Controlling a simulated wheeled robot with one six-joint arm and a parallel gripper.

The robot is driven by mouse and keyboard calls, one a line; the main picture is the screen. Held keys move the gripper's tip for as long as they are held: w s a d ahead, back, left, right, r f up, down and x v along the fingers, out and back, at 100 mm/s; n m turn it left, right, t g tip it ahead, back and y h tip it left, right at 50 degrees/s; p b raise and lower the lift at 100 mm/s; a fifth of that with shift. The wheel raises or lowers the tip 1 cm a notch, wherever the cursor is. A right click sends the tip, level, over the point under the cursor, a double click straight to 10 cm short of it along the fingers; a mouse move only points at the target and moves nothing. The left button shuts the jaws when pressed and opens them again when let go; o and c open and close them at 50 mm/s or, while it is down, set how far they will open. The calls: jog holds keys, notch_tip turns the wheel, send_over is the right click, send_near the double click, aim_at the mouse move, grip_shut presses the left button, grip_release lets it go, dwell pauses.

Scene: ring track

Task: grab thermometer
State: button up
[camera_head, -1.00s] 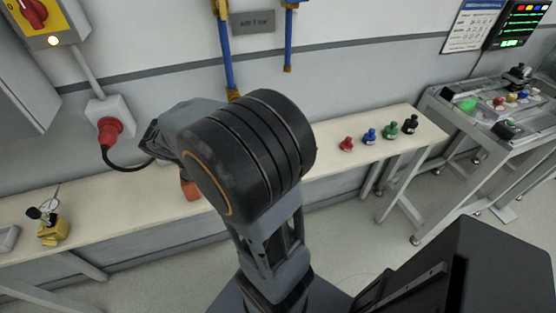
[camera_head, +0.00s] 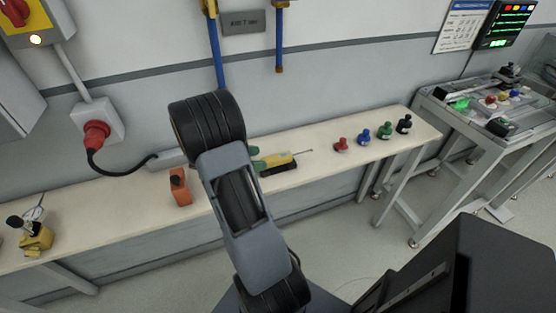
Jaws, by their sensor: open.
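I cannot tell for sure which thing is the thermometer. A small orange device (camera_head: 180,187) stands on the long pale bench, left of my arm; its face is too small to read. A yellow device with a black knob and a thin round dial (camera_head: 36,238) stands at the bench's left end. A yellow-handled screwdriver (camera_head: 279,160) lies just right of my arm, with a green-handled tool partly hidden beside it. My arm rises through the middle of the picture and hides part of the bench. My gripper is not visible.
The bench (camera_head: 108,222) runs along the wall. Small red (camera_head: 341,145), blue (camera_head: 364,136), green (camera_head: 385,130) and black (camera_head: 404,123) knobbed pieces stand at its right. A red plug (camera_head: 97,132) with a black cable hangs on the wall. A control table (camera_head: 467,122) stands right.

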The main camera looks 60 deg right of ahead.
aim_at(271, 158)
jog(key=shift+x, duration=3.05)
jog(key=shift+s+r, duration=0.1)
jog(key=shift+a, duration=0.1)
jog(key=c, duration=1.1)
